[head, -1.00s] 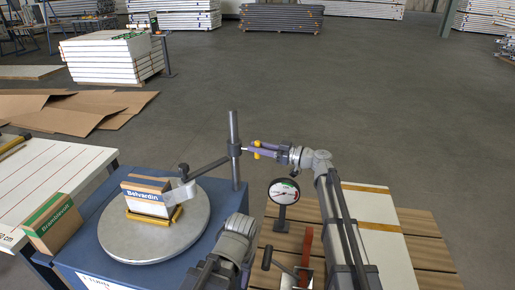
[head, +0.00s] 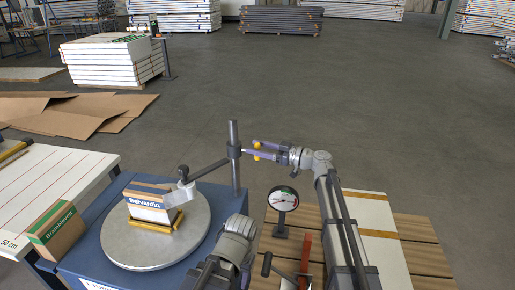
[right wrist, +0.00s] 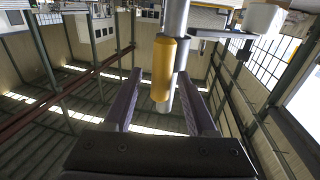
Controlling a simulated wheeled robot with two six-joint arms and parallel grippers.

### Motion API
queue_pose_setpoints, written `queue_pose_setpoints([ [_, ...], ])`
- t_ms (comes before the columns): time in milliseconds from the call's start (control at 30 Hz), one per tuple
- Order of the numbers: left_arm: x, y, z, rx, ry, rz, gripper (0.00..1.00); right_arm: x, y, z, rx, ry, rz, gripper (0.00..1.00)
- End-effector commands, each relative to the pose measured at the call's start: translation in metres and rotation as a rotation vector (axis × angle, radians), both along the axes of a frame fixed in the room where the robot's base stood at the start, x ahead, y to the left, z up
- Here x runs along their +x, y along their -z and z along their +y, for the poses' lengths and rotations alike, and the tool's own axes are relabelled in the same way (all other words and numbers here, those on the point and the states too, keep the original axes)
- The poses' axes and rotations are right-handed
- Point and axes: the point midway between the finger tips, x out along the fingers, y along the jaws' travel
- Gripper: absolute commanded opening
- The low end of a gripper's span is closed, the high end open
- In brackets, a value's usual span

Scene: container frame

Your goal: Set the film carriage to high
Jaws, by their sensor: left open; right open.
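The film carriage's dark collar (head: 234,151) sits on the upper part of an upright grey pole (head: 236,175). Its arm (head: 210,167) slopes down left to a pale bracket (head: 180,194) by the boxed load. My right gripper (head: 258,150) has purple fingers, open, just right of the collar. In the right wrist view a yellow handle (right wrist: 164,70) on a metal pin stands between the spread fingers, with gaps beside it. My left gripper (head: 222,265) is low in the head view, away from the carriage and empty; its fingertips are hard to make out.
A round turntable (head: 125,247) on a blue base carries the Belvardin box (head: 150,203). A Bramblevon box (head: 55,232) stands at left on a white table. A dial gauge (head: 283,198), a red lever (head: 305,250) and a slatted pallet (head: 425,240) are near my right arm.

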Motion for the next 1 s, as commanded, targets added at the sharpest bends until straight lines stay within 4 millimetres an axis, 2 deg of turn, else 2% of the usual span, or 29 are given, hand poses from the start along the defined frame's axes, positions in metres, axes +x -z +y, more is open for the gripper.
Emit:
queue_pose_setpoints([
  [167, 0.000, 0.000, 0.000, 0.000, 0.000, 0.000, 0.50, -0.005, 0.000, -0.011, -0.001, 0.002, 0.000, 0.57],
  [400, 0.000, 0.000, 0.000, 0.000, 0.000, 0.000, 0.50, -0.020, 0.000, -0.048, 0.000, 0.003, 0.000, 0.57],
  [600, 0.000, 0.000, 0.000, 0.000, 0.000, 0.000, 0.50, -0.028, 0.000, -0.068, 0.000, 0.002, 0.000, 0.57],
  [1000, 0.000, 0.000, 0.000, 0.000, 0.000, 0.000, 0.50, -0.030, 0.000, -0.072, 0.000, 0.000, 0.000, 0.57],
])
